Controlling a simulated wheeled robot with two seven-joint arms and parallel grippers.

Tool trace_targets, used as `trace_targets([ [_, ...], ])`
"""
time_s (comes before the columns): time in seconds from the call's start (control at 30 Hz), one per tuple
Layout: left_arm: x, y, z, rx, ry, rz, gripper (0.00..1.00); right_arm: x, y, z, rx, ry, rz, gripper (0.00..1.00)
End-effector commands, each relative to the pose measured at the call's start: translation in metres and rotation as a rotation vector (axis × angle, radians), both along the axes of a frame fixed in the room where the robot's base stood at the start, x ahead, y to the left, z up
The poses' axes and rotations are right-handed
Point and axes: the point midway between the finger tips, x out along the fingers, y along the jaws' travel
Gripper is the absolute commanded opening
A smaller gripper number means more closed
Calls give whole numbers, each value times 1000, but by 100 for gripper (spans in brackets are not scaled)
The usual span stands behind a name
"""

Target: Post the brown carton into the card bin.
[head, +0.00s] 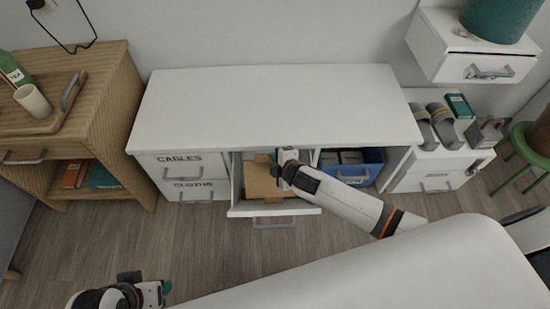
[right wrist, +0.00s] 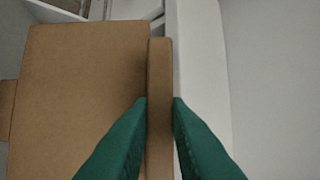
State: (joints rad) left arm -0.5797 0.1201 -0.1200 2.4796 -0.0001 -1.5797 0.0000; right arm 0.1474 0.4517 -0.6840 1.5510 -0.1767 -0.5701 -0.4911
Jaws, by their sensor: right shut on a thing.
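The brown carton (head: 260,182) is inside the pulled-out white drawer (head: 250,209) under the desk, and my right gripper (head: 284,176) is at its right side. In the right wrist view, the green fingers of the right gripper (right wrist: 160,112) are shut on a narrow upright brown edge of the carton (right wrist: 85,85), whose broad face fills the left. Its underside is hidden. My left gripper (head: 160,288) is at the lower left, away from the drawer; its jaw opening is unclear. I cannot tell which container is the card bin.
A blue crate (head: 362,172) with grey things sits in the bay right of the drawer. Closed drawers labelled CABLES (head: 180,160) and CLOTHS are to the left. The white desk top (head: 270,105) is bare. A wooden cabinet (head: 110,110) stands at the left.

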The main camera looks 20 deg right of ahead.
Motion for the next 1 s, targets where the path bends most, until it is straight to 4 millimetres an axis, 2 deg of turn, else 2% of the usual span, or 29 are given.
trace_targets([
  [0.3,0,0,0,0,0,0,66,0,0,-1,1,-1,1,0],
  [0.33,0,0,0,0,0,0,66,0,0,-1,1,-1,1,21],
  [0.47,0,0,0,0,0,0,66,0,0,-1,1,-2,0,41],
  [0.77,0,0,1,0,0,0,66,-1,0,0,0,0,0,41],
  [0.87,0,0,5,0,0,0,66,-7,-2,6,-1,0,1,41],
  [1.0,0,0,15,0,0,0,66,-27,-6,21,0,1,2,41],
])
